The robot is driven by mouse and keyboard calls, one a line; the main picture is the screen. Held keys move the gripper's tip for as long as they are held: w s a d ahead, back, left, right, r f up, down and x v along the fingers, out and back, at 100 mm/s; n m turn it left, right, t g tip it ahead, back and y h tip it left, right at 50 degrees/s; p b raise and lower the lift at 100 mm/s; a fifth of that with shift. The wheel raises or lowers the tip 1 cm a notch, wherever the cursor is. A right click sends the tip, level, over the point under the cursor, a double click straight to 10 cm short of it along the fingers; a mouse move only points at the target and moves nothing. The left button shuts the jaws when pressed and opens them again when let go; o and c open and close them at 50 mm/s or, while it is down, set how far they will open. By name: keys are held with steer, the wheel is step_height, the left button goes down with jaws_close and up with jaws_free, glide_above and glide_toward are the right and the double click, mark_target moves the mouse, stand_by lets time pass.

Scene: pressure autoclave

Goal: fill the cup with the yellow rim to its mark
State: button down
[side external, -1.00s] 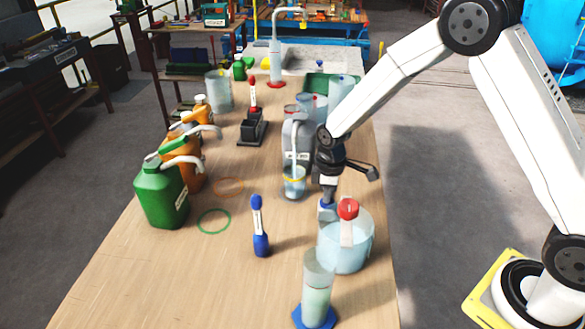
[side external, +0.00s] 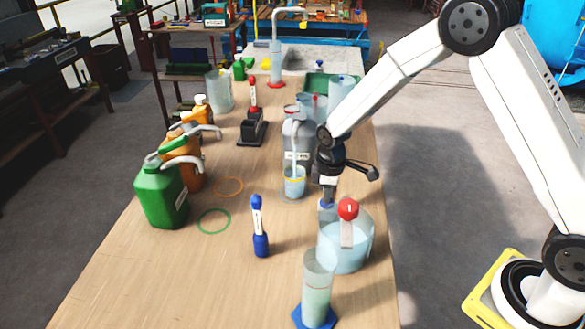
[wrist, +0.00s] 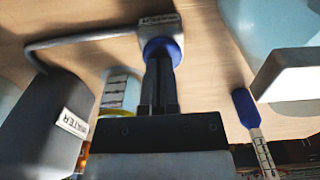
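The cup with the yellow rim (side external: 295,184) stands on the table under the spout of the grey water jug (side external: 298,134). It holds pale blue liquid; its exact level against the mark is too small to tell. In the wrist view the cup (wrist: 118,92), with dark scale lines, is partly hidden behind my gripper. My gripper (wrist: 160,80) has its two fingers close together, with their tips at a round blue knob (wrist: 162,48) on a small pale labelled block (wrist: 160,22). A pale hose runs from this block to the jug marked WATER (wrist: 45,120).
Green (side external: 160,195) and orange jugs line the left edge. The front left table is clear.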

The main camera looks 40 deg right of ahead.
steer(key=shift+s+f, duration=0.35)
steer(key=shift+s, duration=0.05)
stand_by(0.4)
step_height(320, 180, up, 15)
steer(key=shift+w+f, duration=0.15)
steer(key=shift+w, duration=0.25)
stand_by(0.3)
stand_by(0.7)
steer(key=shift+s+r, duration=0.1)
steer(key=shift+r, duration=0.8)
step_height(320, 180, down, 14)
stand_by(0.6)
